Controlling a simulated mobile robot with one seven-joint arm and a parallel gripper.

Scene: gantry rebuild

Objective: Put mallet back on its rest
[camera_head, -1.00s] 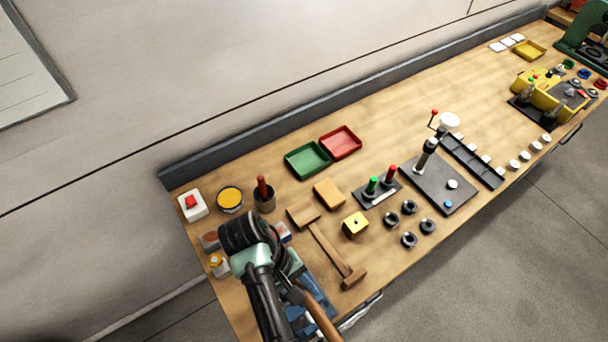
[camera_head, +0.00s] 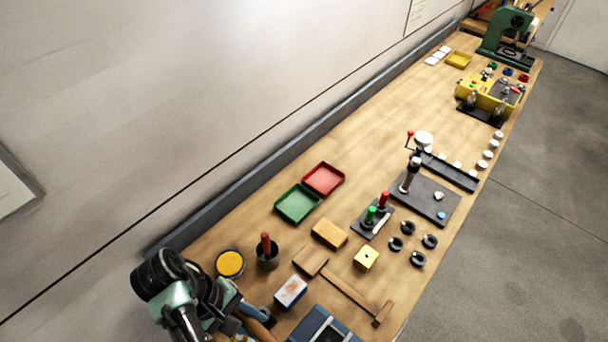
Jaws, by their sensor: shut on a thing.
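My gripper (camera_head: 232,308) is at the bottom left, partly hidden by my own arm. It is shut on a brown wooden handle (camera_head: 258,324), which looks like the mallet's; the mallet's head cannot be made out. A wooden piece (camera_head: 347,288), with a broad block at one end and a small block at the other joined by a thin bar, lies on the bench to the right. It looks like the mallet's rest, and nothing is seen lying on it. My gripper is left of it and apart from it.
A dark cup (camera_head: 267,254) with a red handle, a tan block (camera_head: 329,233) and a yellow cube (camera_head: 366,258) stand nearby. The bench's front edge is to the right.

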